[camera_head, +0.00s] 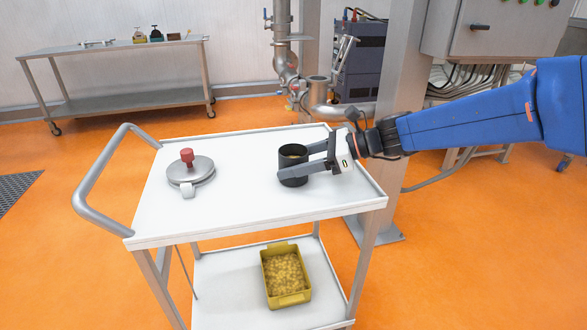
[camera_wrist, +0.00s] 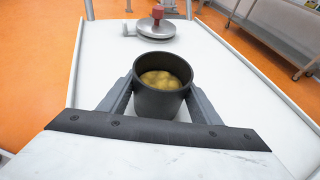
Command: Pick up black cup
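The black cup (camera_head: 291,178) stands upright on the white top of the cart (camera_head: 238,215), right of its middle. My gripper (camera_head: 300,163) reaches in from the right, with one finger on the near side of the cup and the other on the far side. In the wrist view the cup (camera_wrist: 160,105) sits between the two fingers of my gripper (camera_wrist: 160,92), and small yellowish pieces (camera_wrist: 160,80) fill it. The fingers are spread about the cup's width apart, close to its sides. Whether they touch it is hard to see.
A round metal lid (camera_head: 198,172) with a red knob (camera_head: 187,157) lies left of the cup. A yellow bin (camera_head: 286,275) of pieces stands on the lower shelf. A metal pipe (camera_head: 318,92) rises behind the cart. The cart's handle (camera_head: 88,185) is at left.

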